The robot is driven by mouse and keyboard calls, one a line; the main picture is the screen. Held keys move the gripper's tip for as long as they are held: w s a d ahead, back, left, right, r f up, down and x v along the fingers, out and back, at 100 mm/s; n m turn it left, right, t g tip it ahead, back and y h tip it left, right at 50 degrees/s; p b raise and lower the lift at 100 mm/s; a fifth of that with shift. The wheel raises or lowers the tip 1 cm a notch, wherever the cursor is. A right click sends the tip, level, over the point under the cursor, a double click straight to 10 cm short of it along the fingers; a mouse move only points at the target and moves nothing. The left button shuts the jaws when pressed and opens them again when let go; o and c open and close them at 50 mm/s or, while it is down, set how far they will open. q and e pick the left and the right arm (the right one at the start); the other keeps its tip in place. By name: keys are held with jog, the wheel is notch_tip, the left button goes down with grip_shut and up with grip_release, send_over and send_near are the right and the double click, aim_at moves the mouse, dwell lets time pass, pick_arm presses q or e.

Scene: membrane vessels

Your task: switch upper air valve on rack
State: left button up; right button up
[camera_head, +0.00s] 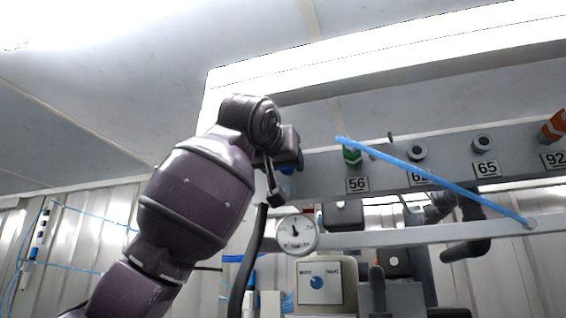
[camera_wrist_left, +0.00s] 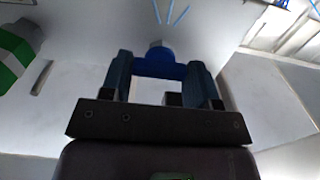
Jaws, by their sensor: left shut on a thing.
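My left gripper (camera_head: 294,166) reaches up from the left to the left end of the grey rack panel. In the left wrist view, the two dark fingers of the gripper (camera_wrist_left: 162,80) are shut on a blue valve handle (camera_wrist_left: 160,56), which sits between their tips. In the head view the gripper and arm hide most of that handle, and only a little blue shows by the fingers. I cannot tell from these views which way the valve is turned. My right gripper is in neither view.
Right along the panel (camera_head: 325,175) are a green-and-white valve (camera_head: 351,154) above label 56, grey knobs (camera_head: 483,144), and an orange valve (camera_head: 552,127) above label 92. A blue hose (camera_head: 432,180) slants across the front. A round gauge (camera_head: 298,234) hangs below my gripper.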

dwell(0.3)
pick_arm(q)
jog(key=o, duration=0.9)
jog(key=shift+s, duration=0.1)
jog(key=b+v, duration=0.3)
jog(key=v, duration=0.7)
jog(key=shift+s+a, duration=0.15)
jog(key=shift+s, duration=0.2)
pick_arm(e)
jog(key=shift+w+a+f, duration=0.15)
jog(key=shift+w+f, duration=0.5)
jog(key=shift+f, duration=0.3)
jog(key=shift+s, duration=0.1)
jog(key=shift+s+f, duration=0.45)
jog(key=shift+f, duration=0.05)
